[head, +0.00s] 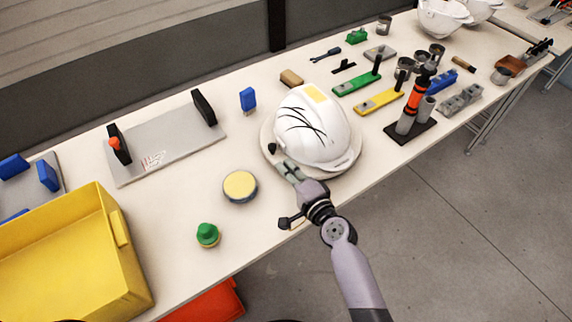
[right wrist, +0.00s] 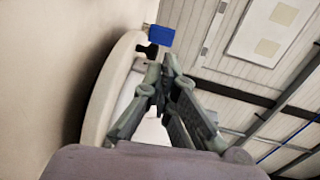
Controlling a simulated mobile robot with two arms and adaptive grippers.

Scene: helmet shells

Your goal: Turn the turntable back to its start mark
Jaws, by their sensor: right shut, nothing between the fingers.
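The turntable (head: 347,168) is a pale round disc on the table, and its rim also shows in the right wrist view (right wrist: 100,95). A white helmet shell (head: 318,138) with black curved lines and a yellow patch sits on it. A small black knob (head: 272,148) stands at the disc's left edge; a dark piece near the fingertips in the wrist view (right wrist: 148,50) looks like it. My right gripper (head: 285,166) is shut and empty at the disc's near-left edge, close to the knob; I cannot tell whether they touch. I cannot make out a start mark. My left gripper is out of view.
A yellow-topped round tin (head: 240,186) and a green-capped item (head: 207,235) stand left of my arm. A yellow bin (head: 75,265) fills the near left. A grey board (head: 165,150) with black handles lies behind. Tools and a black stand (head: 410,133) are to the right.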

